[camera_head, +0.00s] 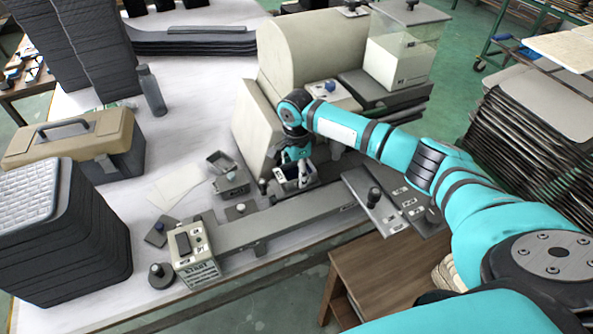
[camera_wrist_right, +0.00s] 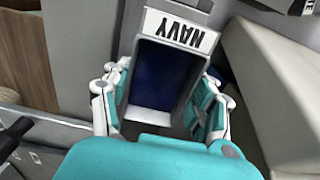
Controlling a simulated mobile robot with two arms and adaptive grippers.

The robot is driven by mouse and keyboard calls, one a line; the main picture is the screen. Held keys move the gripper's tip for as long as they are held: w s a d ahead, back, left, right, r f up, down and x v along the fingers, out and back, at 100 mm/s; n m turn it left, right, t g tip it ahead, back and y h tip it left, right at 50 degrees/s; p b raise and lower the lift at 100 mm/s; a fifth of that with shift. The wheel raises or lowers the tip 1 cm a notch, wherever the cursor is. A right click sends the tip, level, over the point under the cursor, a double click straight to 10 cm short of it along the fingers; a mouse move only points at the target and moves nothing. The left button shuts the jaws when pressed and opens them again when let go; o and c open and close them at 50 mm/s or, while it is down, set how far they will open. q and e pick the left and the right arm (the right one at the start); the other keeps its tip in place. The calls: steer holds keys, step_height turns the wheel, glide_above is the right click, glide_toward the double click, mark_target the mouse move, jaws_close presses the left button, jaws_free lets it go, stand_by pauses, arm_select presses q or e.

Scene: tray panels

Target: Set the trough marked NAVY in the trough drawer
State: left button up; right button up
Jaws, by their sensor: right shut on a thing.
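The NAVY trough (camera_wrist_right: 152,120) is a grey open box with a dark blue inside and a white label reading NAVY, upside down in the right wrist view. My right gripper (camera_wrist_right: 165,92) has a finger on each side of it and is shut on it. In the head view the right gripper (camera_head: 296,158) points down at the front of the beige machine, and the trough (camera_head: 279,187) shows partly behind its fingers. I cannot clearly make out the trough drawer, or whether the trough touches anything below. My left gripper is out of view.
Other small grey boxes (camera_head: 232,184) stand left of the gripper. A long grey rail (camera_head: 290,214) runs along the table front. A grey panel with a black knob (camera_head: 374,197) lies to the right. A toolbox (camera_head: 70,140) and stacked black trays (camera_head: 60,235) stand at left.

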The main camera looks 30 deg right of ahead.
steer(key=shift+f, duration=0.35)
steer(key=shift+f, duration=0.1)
steer(key=o, duration=1.6)
steer(key=shift+c, duration=0.2)
step_height(320, 180, up, 12)
steer(key=b, duration=0.1)
